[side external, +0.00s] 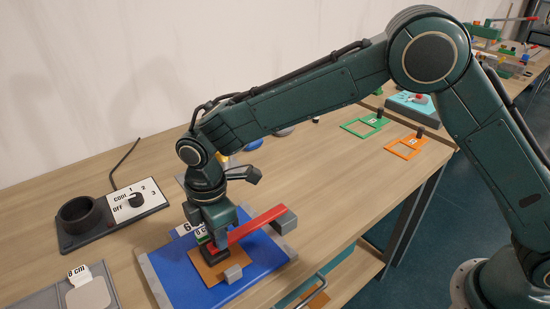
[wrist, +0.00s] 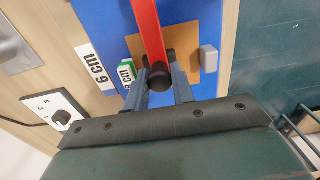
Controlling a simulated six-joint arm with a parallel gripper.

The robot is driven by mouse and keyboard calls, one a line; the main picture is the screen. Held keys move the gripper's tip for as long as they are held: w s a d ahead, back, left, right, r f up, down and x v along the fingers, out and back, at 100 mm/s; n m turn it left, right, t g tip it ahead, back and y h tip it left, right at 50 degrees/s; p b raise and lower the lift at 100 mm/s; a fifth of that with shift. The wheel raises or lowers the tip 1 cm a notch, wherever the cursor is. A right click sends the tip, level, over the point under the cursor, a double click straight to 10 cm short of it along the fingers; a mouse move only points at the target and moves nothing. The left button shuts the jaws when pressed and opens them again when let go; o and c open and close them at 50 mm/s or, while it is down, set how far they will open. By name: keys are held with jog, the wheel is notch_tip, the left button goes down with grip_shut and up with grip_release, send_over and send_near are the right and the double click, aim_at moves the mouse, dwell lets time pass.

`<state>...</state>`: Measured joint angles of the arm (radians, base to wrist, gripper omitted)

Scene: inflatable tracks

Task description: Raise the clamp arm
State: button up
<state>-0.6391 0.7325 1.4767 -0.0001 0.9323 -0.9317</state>
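The clamp arm is a red bar (side external: 255,226) lying low and nearly level over a blue base plate (side external: 182,288). One end is at a grey block (side external: 285,220). In the wrist view the red bar (wrist: 146,28) runs down from the top edge to a round black knob (wrist: 159,76) at its near end. My gripper (side external: 214,250) is down at this knob end, pointing at the plate. In the wrist view its fingers (wrist: 159,82) stand on either side of the knob, very close to it. Whether they press on it is not clear. The side view hides the knob behind my gripper.
An orange-brown square (side external: 205,272) and a small grey block (side external: 233,273) are on the plate. A "6 cm" label (wrist: 91,67) lies beside it. A dial box (side external: 135,200) with a black cup (side external: 77,217) stands at left. Green (side external: 362,127) and orange frames (side external: 405,147) lie farther back.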

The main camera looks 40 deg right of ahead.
aim_at(239, 231)
grip_shut()
jog(key=shift+d+r, duration=0.1)
jog(key=shift+r, duration=0.05)
jog(key=shift+d+r+y, duration=0.3)
jog(key=shift+r+y, duration=0.2)
jog(key=shift+r, duration=0.2)
jog(key=shift+d+r+y, duration=0.25)
jog(key=shift+r+y, duration=0.25)
jog(key=shift+r, duration=0.15)
jog(key=d+r+y, duration=0.9)
jog(key=d+y, duration=0.2)
jog(key=d, duration=0.2)
jog(key=shift+r+y, duration=0.25)
jog(key=shift+y, duration=0.05)
